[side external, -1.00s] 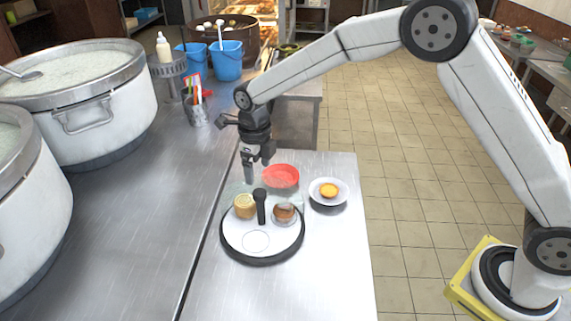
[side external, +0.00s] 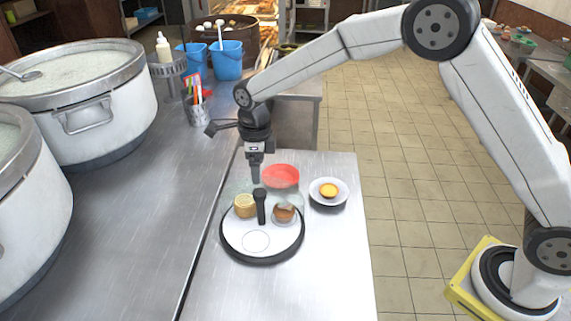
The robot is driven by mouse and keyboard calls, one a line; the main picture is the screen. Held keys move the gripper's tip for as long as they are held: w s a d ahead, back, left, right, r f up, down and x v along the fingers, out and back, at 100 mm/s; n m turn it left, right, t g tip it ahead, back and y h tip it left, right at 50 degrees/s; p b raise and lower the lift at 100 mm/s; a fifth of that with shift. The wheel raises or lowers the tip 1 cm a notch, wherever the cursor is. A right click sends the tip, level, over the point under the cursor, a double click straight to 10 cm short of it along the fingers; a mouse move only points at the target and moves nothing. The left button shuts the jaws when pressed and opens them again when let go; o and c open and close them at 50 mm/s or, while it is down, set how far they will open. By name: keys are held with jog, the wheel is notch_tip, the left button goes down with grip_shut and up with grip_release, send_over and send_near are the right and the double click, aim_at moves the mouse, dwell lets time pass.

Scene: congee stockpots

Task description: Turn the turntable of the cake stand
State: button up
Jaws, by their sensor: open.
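The cake stand's turntable (side external: 275,242) is a round white plate with a dark rim on the steel table. A black upright knob (side external: 261,207) rises from it. A yellow cake (side external: 245,206) sits on it left of the knob, and a brown-topped cake (side external: 284,213) sits to the right. An empty circle is marked on the front part of the plate. My gripper (side external: 256,180) points down just above and behind the knob, seen nearly edge-on, open with nothing visible in it. I cannot tell whether it touches the knob, but a small gap seems to show.
A red bowl (side external: 281,176) stands just behind the turntable. A white plate with a yellow item (side external: 329,191) is to its right. Large stockpots (side external: 92,105) fill the left. The table in front of the turntable is clear.

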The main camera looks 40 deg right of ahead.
aim_at(259, 192)
jog(key=n, duration=1.3)
jog(key=shift+f, duration=0.15)
jog(key=shift+f, duration=3.75)
grip_shut()
